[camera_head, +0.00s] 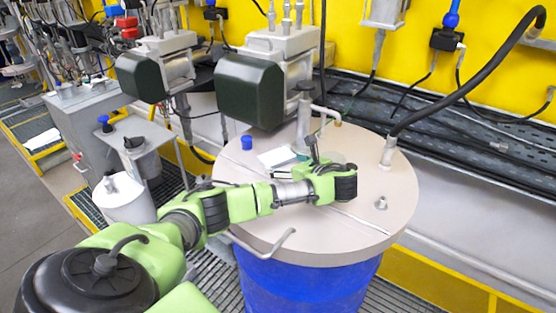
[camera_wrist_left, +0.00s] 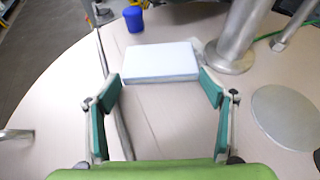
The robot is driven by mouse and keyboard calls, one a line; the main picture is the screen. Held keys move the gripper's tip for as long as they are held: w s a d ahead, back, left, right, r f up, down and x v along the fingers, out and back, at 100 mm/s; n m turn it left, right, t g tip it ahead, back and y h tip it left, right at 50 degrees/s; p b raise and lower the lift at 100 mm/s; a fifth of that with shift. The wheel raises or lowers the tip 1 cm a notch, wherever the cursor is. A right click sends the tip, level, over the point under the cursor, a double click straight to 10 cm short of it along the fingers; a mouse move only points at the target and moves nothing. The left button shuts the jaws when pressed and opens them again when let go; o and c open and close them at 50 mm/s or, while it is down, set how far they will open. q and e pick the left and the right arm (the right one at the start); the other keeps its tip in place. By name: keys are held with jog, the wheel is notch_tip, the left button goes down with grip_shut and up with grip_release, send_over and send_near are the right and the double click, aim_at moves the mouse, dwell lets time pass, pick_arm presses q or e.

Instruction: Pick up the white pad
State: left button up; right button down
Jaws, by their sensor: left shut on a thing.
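The white pad (camera_head: 277,157) is a flat, pale block over the beige drum lid (camera_head: 350,225). In the left wrist view the pad (camera_wrist_left: 160,62) sits at the fingertips, with its near edge between them. My left gripper (camera_head: 306,155) reaches across the lid from the left; in the left wrist view its two green-padded fingers (camera_wrist_left: 160,85) are shut on the pad. I cannot tell whether the pad is clear of the lid. In the head view the gripper hides part of the lid around the pad. My right gripper is not in view.
A small blue cup (camera_head: 247,142) stands beyond the pad. A metal post (camera_wrist_left: 237,38) rises close to the pad's right side, and a round grey disc (camera_wrist_left: 288,117) lies to the right. A dark motor (camera_head: 249,90) overhangs the lid's back. The lid's front right is mostly clear.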

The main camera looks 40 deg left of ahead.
pick_arm(q)
jog(key=shift+r+b, duration=0.4)
jog(key=shift+b, duration=0.05)
notch_tip(320, 180, up, 2)
jog(key=shift+r+b, duration=0.1)
jog(key=shift+b, duration=0.85)
jog(key=shift+s+d+r, duration=0.2)
jog(key=shift+s+r, duration=0.25)
jog(key=shift+r, duration=0.2)
jog(key=shift+s+d+r, duration=0.2)
jog(key=shift+s+r, duration=0.2)
jog(key=shift+r, duration=0.2)
jog(key=p, duration=0.1)
jog(key=s+r, duration=0.1)
jog(key=r+p, duration=0.1)
jog(key=shift+s+d+r+p, duration=0.1)
jog(key=shift+s+d+p, duration=0.05)
jog(key=shift+d+p, duration=0.15)
jog(key=shift+s+d, duration=0.1)
jog(key=shift+d, duration=0.15)
jog(key=s+d+r, duration=0.3)
jog(key=s+r, duration=0.2)
jog(key=s, duration=0.4)
jog(key=shift+s+r, duration=0.15)
jog(key=shift+s, duration=0.25)
jog(key=shift+d, duration=0.2)
